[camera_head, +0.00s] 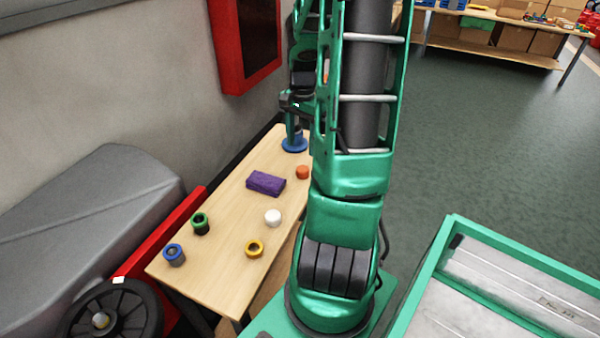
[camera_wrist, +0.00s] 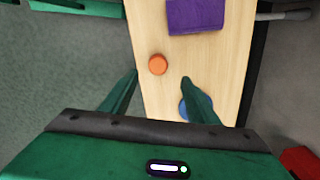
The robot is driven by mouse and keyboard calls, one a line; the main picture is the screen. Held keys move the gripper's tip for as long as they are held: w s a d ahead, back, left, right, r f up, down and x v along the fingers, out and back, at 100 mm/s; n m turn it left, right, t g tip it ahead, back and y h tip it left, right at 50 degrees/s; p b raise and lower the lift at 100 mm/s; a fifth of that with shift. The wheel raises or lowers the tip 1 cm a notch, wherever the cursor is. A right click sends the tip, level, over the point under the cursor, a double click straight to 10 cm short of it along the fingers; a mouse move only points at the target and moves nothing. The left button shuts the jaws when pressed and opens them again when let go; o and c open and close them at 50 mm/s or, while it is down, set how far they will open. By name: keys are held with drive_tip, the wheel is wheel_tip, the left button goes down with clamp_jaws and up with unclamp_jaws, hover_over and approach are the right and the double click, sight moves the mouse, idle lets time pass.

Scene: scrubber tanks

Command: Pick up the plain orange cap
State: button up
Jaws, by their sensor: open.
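The plain orange cap (camera_head: 303,172) sits on the wooden table, near its right edge and beside my arm. In the wrist view the cap (camera_wrist: 157,64) shows whole, a little beyond the fingertips and sideways between them. My gripper (camera_wrist: 158,80) is open and empty, with its two green fingers spread wide above the table. In the head view my gripper is partly hidden by my own arm near the far end of the table. A blue round thing (camera_wrist: 198,104) lies partly behind the right finger in the wrist view.
A red wall cabinet (camera_head: 228,60) hangs above. Bare wood surrounds the orange cap.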

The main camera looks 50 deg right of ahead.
hover_over(303, 168)
drive_tip(key=f, duration=0.5)
drive_tip(key=shift+w+a, duration=0.15)
drive_tip(key=shift+a, duration=0.05)
drive_tip(key=shift+d+f, duration=0.2)
drive_tip(key=shift+f, duration=2.5)
drive_tip(key=shift+c, duration=0.6)
drive_tip(key=c, duration=1)
